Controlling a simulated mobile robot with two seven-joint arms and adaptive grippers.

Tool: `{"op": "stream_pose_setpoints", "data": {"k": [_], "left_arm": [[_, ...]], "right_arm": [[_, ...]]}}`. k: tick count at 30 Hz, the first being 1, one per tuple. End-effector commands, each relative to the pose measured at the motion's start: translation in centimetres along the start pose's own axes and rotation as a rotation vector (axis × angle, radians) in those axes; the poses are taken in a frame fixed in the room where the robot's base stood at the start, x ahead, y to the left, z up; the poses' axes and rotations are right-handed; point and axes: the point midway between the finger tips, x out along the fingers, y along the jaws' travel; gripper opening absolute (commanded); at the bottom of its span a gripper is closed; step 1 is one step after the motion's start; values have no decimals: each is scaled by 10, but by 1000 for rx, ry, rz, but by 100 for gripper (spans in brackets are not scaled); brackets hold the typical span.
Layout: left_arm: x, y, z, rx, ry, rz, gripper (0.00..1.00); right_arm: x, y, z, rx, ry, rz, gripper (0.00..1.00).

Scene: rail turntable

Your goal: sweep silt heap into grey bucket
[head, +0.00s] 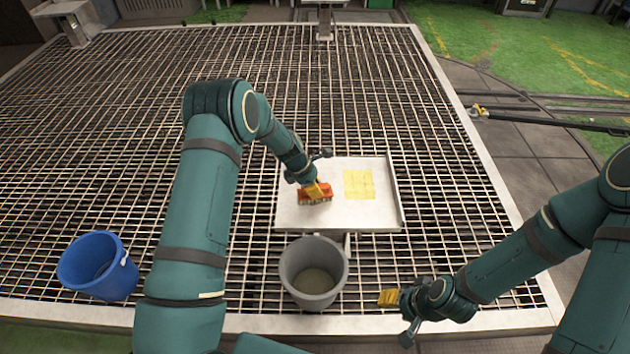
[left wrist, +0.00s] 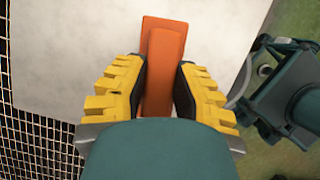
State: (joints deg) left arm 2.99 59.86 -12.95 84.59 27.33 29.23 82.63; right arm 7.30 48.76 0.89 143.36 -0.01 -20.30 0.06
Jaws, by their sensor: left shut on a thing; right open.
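My left gripper (head: 314,187) is shut on an orange brush (head: 325,196), whose bristles face down at the left part of a white tray (head: 295,216). In the left wrist view the brush handle (left wrist: 164,45) stands between the yellow fingers of the gripper (left wrist: 158,75). I cannot make out a silt heap on the tray; the brush and arm may hide some of it. The grey bucket (head: 315,250) stands upright at the tray's near edge, with a dull brownish-grey bottom or content. My right gripper (head: 390,297) is open and empty, to the right of the bucket.
A yellow square (head: 358,184) marks the tray's right half. A raised wall (head: 393,185) runs along its right side. A blue bucket (head: 98,266) stands at the left on the metal grating (head: 120,150). The grating beyond the tray is largely clear.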

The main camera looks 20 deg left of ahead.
Motion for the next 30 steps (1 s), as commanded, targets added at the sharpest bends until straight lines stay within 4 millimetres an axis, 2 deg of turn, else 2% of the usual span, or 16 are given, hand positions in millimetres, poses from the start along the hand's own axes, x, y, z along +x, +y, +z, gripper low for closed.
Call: {"op": "stream_pose_setpoints", "data": {"k": [6, 14, 24, 30], "left_arm": [[-2, -15, -3, -2, -1, 1, 0], [-1, -23, -5, -2, 0, 1, 0], [-2, -50, -11, -3, 0, -1, 0], [-1, -56, -12, -1, 1, -1, 0]], "right_arm": [[-4, -2, 0, 0, 0, 0, 47], [-6, -2, -1, 0, 0, 0, 47], [-8, -3, -1, 0, 0, 0, 47], [-9, -3, -1, 0, 0, 0, 47]]}}
